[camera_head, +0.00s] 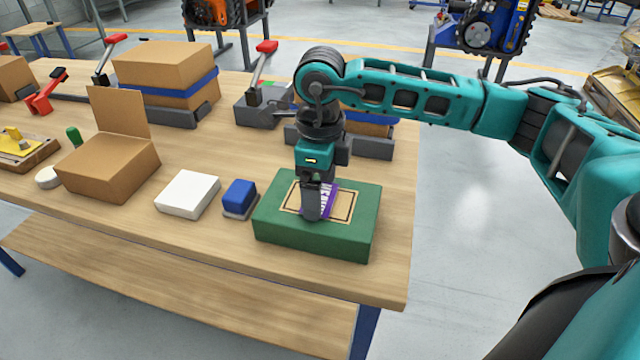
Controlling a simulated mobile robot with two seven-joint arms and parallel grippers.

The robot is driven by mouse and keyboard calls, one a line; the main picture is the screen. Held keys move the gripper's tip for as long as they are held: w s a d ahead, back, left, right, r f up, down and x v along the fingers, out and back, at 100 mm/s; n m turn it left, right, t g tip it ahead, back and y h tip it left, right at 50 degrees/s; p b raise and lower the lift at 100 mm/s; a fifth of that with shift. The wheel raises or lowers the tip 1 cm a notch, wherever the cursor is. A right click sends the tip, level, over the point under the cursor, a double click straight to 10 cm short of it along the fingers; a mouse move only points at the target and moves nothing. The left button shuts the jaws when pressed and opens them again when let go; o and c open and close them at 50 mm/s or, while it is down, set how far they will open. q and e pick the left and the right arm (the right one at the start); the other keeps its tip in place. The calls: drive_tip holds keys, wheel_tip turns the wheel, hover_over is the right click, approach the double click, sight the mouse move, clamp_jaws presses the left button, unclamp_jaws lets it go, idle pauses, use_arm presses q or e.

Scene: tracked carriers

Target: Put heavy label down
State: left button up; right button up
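A purple label (331,199) with white lettering, partly readable as "HEAVY", is at the outlined tan rectangle on top of a green box (315,240). My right gripper (312,214) points straight down over the rectangle, and its fingers cover the left part of the label. The fingers look close together at the label, but I cannot tell whether they grip it. I also cannot tell whether the label lies flat on the box or is just above it. My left gripper is not in view.
Left of the green box are a blue block (239,194), a white block (187,193) and an open cardboard box (108,165). Behind stand strapped cartons (166,75) and red-handled clamps (266,48). The table's front edge is close to the green box.

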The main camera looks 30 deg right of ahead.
drive_tip(key=shift+f, duration=0.25)
drive_tip(key=o, duration=0.7)
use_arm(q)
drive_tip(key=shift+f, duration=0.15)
use_arm(e)
drive_tip(key=shift+o, duration=0.2)
drive_tip(key=shift+r, duration=0.2)
drive_tip(key=shift+r+p, duration=0.3)
drive_tip(key=shift+p, duration=0.05)
use_arm(q)
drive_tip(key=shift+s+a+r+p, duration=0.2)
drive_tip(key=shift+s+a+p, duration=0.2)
drive_tip(key=shift+p, duration=0.25)
use_arm(e)
wheel_tip(320, 180, up, 12)
drive_tip(key=shift+f, duration=0.15)
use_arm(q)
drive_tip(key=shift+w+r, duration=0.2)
